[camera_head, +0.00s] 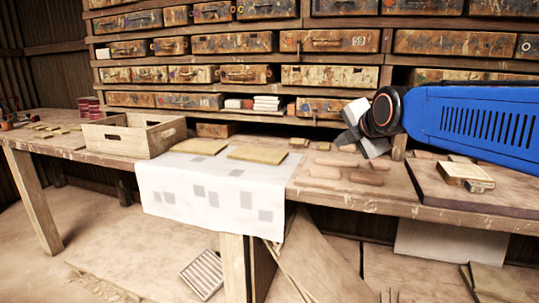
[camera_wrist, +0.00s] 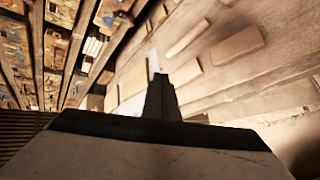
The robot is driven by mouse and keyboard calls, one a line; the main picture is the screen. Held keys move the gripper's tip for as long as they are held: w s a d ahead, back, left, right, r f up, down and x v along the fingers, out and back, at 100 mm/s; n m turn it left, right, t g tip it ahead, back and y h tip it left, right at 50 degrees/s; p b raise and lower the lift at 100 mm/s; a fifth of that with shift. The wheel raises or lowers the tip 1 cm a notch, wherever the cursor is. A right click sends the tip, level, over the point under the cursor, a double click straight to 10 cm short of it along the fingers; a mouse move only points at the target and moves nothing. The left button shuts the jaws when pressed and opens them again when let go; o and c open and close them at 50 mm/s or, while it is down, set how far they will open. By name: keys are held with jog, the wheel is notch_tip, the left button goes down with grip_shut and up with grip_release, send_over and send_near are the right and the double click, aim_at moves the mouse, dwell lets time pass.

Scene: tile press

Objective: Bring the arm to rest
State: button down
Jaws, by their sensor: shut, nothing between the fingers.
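My arm (camera_head: 478,122), blue with a dark, orange-ringed joint, reaches in from the right in the head view. It is raised above the right part of the workbench (camera_head: 330,200). My gripper (camera_head: 346,138) hangs at its left end, in front of the lower drawers and above the loose tiles. In the wrist view my gripper (camera_wrist: 160,85) shows as a dark narrow shape with its fingers together. It is shut and empty. The wrist view is turned sideways, with bench and tiles beyond the fingers.
Several reddish tiles (camera_head: 325,172) lie on the bench below my gripper. A wooden crate (camera_head: 150,149) stands at left. A white patterned cloth (camera_head: 230,200) drapes over the front edge, with two flat boards (camera_head: 257,154) behind. A dark board (camera_head: 470,194) lies at right. Drawers (camera_head: 232,43) line the wall.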

jog(key=s+d+f+m+g+h, duration=0.1)
jog(key=s+d+f+m+g, duration=0.2)
jog(key=s+f+m, duration=0.9)
jog(key=s+d+f+m+g+h, duration=0.1)
jog(key=s+d+f+m+g, duration=0.3)
jog(key=s+f+m, duration=0.8)
jog(key=s+d+f, duration=0.2)
jog(key=s, duration=0.6)
